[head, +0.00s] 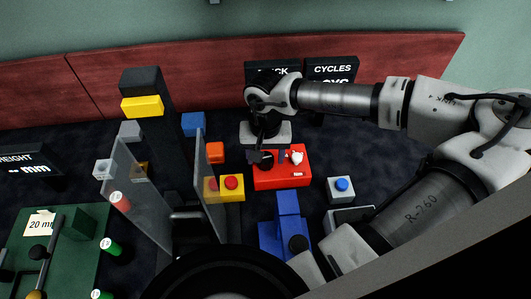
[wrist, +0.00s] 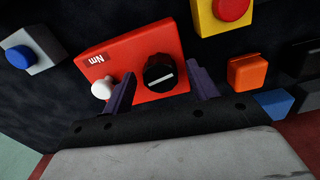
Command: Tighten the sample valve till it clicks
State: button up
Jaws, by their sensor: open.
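A red box (wrist: 118,58) carries a round black knob (wrist: 160,73) with a white line across its face. A small white knob (wrist: 103,88) stands on the same box, near a label reading "Nm". I take the black knob to be the sample valve, though no label says so. The red box (head: 281,180) also shows in the head view, right of centre. My gripper (wrist: 162,75) is open over the box. In the wrist view its two dark purple fingers appear on either side of the black knob, with gaps. Whether the tips reach down around it, I cannot tell.
A yellow box with a red button (head: 232,183) stands left of the red box. An orange block (head: 215,152), a blue block (head: 193,123) and a blue-button box (head: 341,188) are around it. Clear panels (head: 140,190) stand left. Two black displays (head: 331,72) stand behind, one reading "CYCLES".

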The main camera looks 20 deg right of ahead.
jog(key=c, duration=1)
jog(key=m+b, duration=0.1)
jog(key=b, duration=0.1)
jog(key=shift+f+m+b, duration=0.3)
jog(key=shift+m+b, duration=0.05)
jog(key=shift+m, duration=0.05)
jog(key=shift+r+m+b, duration=0.3)
jog(key=shift+m+b, duration=0.65)
jog(key=shift+m, duration=0.15)
jog(key=o, duration=1)
notch_tip(320, 180, up, 14)
jog(key=p, duration=0.9)
